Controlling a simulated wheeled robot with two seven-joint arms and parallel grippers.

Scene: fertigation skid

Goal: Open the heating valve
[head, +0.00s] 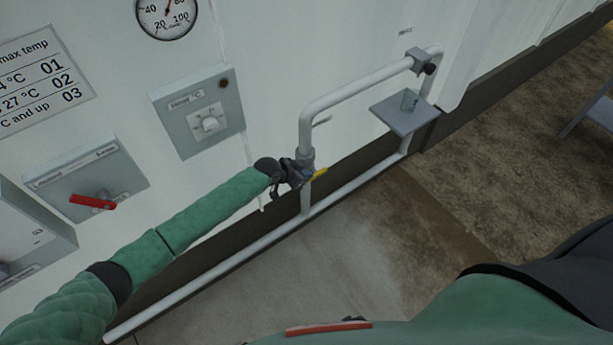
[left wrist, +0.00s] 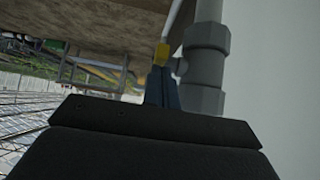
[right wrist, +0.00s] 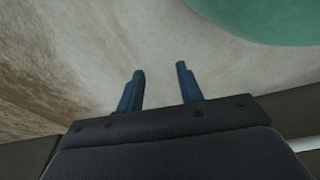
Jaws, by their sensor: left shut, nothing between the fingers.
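The heating valve is a grey fitting (head: 307,157) on the vertical white pipe, with a yellow lever (head: 319,174) pointing to the right and away from the pipe. My left gripper (head: 300,178) is at the valve, its fingers close by the lever. In the left wrist view the shut blue fingers (left wrist: 162,90) are beside the grey valve body (left wrist: 206,55), and the lever's yellow end (left wrist: 161,53) shows just beyond their tips. I cannot tell whether they touch it. My right gripper (right wrist: 158,88) is open and empty above the pale floor.
A small grey shelf (head: 404,113) is by the pipe loop's right side. A white pipe (head: 235,265) runs low along the wall. The floor in front is clear.

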